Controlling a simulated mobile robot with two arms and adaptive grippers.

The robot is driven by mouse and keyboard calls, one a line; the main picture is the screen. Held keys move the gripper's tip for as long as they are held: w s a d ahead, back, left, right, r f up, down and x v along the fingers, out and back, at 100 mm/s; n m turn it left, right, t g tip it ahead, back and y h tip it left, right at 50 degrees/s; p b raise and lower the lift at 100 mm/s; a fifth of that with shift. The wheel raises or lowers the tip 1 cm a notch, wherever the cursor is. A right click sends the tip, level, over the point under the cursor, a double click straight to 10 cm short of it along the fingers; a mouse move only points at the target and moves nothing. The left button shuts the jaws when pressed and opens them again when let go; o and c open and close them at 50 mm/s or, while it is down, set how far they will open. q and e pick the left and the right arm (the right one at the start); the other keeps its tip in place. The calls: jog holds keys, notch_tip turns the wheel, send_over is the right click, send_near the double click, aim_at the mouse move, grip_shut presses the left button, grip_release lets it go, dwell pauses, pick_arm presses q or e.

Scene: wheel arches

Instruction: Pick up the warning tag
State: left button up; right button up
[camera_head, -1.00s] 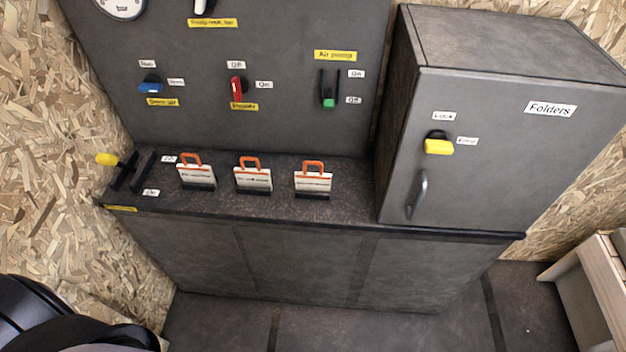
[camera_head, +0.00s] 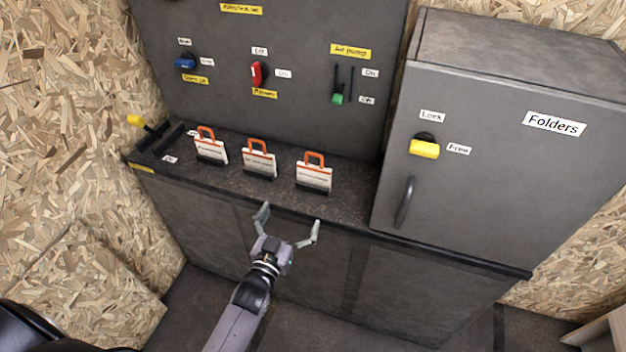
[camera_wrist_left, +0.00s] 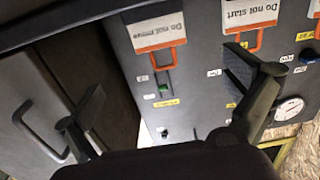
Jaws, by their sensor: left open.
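Three warning tags with white faces and orange handles stand in dark holders on the cabinet top: a left tag (camera_head: 211,149), a middle tag (camera_head: 259,162) and a right tag (camera_head: 313,176). In the left wrist view, text appears upside down; one tag (camera_wrist_left: 155,30) reads "Do not move" and another (camera_wrist_left: 250,12) reads "Do not start". My left gripper (camera_head: 289,221) is open and empty, in front of the cabinet's front edge, below the middle and right tags in the picture. Its spread fingers also show in the left wrist view (camera_wrist_left: 165,95). My right gripper is out of view.
A grey panel with blue, red and green switches (camera_head: 257,74) rises behind the tags. A tall "Folders" cabinet (camera_head: 480,150) with a yellow knob and protruding handle (camera_head: 405,202) stands close on the right. A yellow-ended lever (camera_head: 137,121) is at the far left.

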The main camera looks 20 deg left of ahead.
aim_at(313, 174)
pick_arm(q)
jog(key=w+b, duration=0.1)
jog(key=w, duration=0.2)
jog(key=w+b, duration=0.2)
jog(key=w, duration=0.2)
jog(key=w+b, duration=0.2)
jog(key=w, duration=0.1)
jog(key=shift+w+d+f, duration=0.15)
jog(key=shift+d+f, duration=0.05)
jog(key=shift+f, duration=0.05)
jog(key=shift+w, duration=0.5)
jog(key=w+b, duration=0.2)
jog(key=w, duration=0.1)
jog(key=w+b, duration=0.2)
jog(key=shift+d, duration=0.25)
jog(key=shift+r, duration=0.2)
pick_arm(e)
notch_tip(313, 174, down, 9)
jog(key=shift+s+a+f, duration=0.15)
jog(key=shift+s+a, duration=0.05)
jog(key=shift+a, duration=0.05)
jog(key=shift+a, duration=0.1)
pick_arm(q)
jog(key=shift+c, duration=1.4)
jog(key=c, duration=0.7)
jog(key=shift+c, duration=0.6)
